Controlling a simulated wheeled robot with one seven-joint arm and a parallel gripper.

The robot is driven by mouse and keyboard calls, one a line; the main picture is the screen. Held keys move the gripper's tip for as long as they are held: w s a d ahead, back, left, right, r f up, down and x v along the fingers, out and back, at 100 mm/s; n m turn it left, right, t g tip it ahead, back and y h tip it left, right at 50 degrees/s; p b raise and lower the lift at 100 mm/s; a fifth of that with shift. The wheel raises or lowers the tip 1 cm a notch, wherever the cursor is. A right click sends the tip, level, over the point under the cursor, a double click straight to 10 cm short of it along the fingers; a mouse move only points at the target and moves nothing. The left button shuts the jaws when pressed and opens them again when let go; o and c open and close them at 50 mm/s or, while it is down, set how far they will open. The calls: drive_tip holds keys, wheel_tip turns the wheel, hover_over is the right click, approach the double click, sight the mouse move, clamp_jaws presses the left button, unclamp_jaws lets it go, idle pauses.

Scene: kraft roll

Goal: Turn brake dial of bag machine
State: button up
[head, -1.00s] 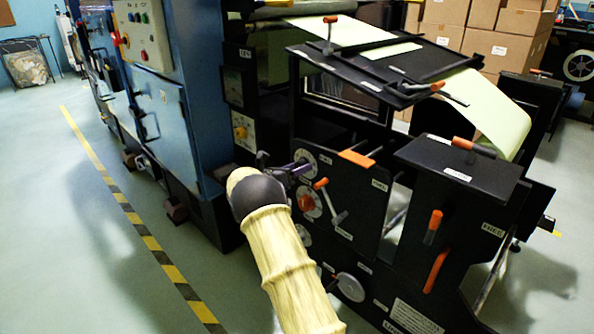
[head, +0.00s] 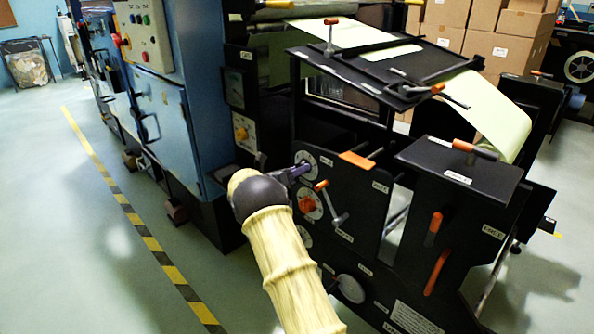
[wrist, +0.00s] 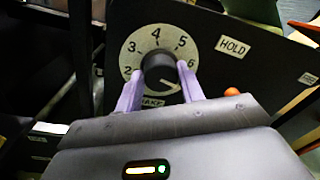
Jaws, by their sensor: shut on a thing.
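The brake dial (wrist: 160,68) is a black knob on a round pale plate with numbers around it; 2, 3, 4, 5 and 6 can be read. Part of the word BRAKE shows under the knob. My gripper (wrist: 160,82) has its two purple fingers on either side of the knob, shut on it. In the head view my gripper (head: 298,170) reaches the upper dial plate (head: 308,161) on the black side panel of the bag machine (head: 350,205). The knob itself is hidden there by the fingers.
A HOLD label (wrist: 233,47) is right of the dial. Below the dial are a red knob (head: 306,204) and an orange-tipped crank lever (head: 334,205). A blue cabinet (head: 165,115) stands left. The floor left of the striped yellow-black line (head: 135,219) is clear.

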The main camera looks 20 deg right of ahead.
drive_tip(key=shift+s+d+r+m+t+y+p, duration=0.15)
drive_tip(key=shift+m+t+p, duration=0.3)
drive_tip(key=shift+m+p, duration=3.9)
drive_tip(key=shift+w+a+m+t+y+p, duration=0.1)
drive_tip(key=shift+m+t+y+p, duration=0.6)
drive_tip(key=shift+m, duration=6.95)
drive_tip(key=shift+s+d+r+m+t+h+p, duration=0.1)
drive_tip(key=shift+m+t+h+p, duration=0.15)
drive_tip(key=shift+m+p, duration=4.25)
drive_tip(key=m+b, duration=0.2)
drive_tip(key=b, duration=0.1)
drive_tip(key=shift+m, duration=0.4)
drive_tip(key=o, duration=1)
drive_tip(key=shift+f, duration=0.1)
